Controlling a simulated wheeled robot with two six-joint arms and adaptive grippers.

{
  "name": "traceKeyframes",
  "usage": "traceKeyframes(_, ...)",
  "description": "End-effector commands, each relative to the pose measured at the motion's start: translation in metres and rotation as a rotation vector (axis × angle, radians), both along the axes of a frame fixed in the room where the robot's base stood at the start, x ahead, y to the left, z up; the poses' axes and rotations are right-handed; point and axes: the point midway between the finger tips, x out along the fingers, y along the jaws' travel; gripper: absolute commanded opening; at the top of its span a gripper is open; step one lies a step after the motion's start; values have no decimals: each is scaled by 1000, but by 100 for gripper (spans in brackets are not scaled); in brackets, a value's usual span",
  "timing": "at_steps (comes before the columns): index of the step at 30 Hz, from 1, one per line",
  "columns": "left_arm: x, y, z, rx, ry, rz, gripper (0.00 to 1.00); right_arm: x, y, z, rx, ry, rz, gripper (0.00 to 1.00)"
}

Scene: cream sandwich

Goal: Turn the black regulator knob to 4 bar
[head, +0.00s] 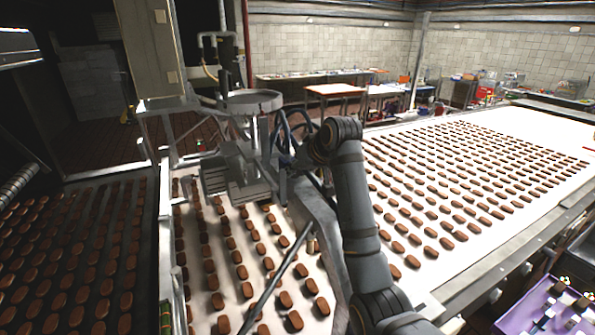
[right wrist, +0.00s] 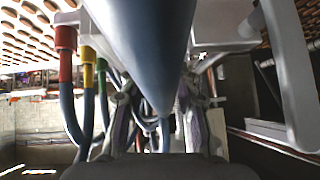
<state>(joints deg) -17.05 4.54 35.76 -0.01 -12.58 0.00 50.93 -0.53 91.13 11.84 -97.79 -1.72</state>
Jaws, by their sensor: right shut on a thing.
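My right arm rises from the bottom of the head view and bends left at the machine's hoses; its gripper is mostly hidden there behind my own wrist. In the right wrist view my right gripper (right wrist: 165,125) has its two fingers on either side of a small dark part at the centre. I take this part to be the black regulator knob (right wrist: 172,122); only a sliver shows, and its setting and any gauge cannot be read. My left gripper is not in view.
Hoses with red (right wrist: 66,55), yellow (right wrist: 87,70) and green collars hang beside the gripper. The depositing machine (head: 235,170) stands over a conveyor (head: 225,290) of brown biscuits. A wide white belt (head: 450,180) with many biscuits lies right. A purple crate (head: 520,305) sits at lower right.

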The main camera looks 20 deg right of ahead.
Motion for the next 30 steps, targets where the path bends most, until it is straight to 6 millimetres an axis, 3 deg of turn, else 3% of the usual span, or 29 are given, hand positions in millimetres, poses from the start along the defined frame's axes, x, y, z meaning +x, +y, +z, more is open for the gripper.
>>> traceKeyframes(8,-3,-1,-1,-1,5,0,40,1,-4,-1,234,48,-1,0)
traceKeyframes(18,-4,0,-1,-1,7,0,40,1,-3,-1,258,52,0,0)
traceKeyframes(19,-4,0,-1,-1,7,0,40,1,-3,-1,258,52,0,35)
traceKeyframes(21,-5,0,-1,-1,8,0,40,1,-3,-1,258,52,1,45)
traceKeyframes(24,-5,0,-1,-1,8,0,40,1,-3,-1,257,52,0,54)
traceKeyframes(30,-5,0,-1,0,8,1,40,0,-3,-1,257,51,1,54)
